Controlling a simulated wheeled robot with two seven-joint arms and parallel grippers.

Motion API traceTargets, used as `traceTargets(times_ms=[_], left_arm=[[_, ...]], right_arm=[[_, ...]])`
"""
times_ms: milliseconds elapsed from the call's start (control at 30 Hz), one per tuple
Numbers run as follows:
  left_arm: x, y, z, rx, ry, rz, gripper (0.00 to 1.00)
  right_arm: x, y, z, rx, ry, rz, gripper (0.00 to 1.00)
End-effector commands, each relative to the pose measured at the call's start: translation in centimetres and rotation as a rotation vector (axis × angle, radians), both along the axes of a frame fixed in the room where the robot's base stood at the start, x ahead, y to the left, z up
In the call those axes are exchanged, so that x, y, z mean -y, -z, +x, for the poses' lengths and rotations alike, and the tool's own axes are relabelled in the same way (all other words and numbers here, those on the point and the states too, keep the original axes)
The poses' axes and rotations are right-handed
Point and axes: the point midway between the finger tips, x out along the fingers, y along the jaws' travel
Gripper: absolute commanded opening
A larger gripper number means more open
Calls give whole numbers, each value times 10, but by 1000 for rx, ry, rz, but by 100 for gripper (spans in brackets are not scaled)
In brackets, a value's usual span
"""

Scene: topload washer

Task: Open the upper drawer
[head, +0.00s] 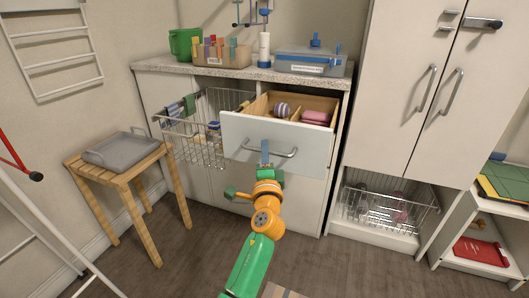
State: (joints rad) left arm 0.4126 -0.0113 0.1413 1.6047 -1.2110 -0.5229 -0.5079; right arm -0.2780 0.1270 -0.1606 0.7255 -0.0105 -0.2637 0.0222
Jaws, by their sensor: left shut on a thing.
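The upper drawer (252,130) has a pale front and stands pulled out of the cabinet. Its wooden inside shows, with a striped ball (281,109) and a pink item (315,117) in it. A grey bar handle (287,154) runs across its front. My left gripper (265,153), with blue fingers on a green and orange arm, is shut on the handle near its left end. The fingers hide part of the handle. My right gripper is not in view.
A wire basket (203,152) sticks out left of the drawer. A wooden stool (128,182) with a grey tray stands at the left. A tall cabinet (388,90) stands at the right, with a wire basket (385,211) low in it.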

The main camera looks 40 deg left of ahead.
Motion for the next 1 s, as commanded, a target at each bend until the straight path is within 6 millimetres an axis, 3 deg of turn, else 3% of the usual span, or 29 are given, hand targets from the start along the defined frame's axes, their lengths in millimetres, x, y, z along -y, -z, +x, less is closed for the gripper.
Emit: traceTargets(times_ms=[400,433,533,833,1000], left_arm=[[1,0,0,1,2,0,0],[1,0,0,1,2,0,17],[0,0,0,1,2,0,44],[1,0,-1,0,1,0,45],[20,7,-26,-1,4,-3,45]], right_arm=[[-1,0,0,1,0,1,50],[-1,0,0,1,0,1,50],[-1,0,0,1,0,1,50],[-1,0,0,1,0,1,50],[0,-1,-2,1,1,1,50]])
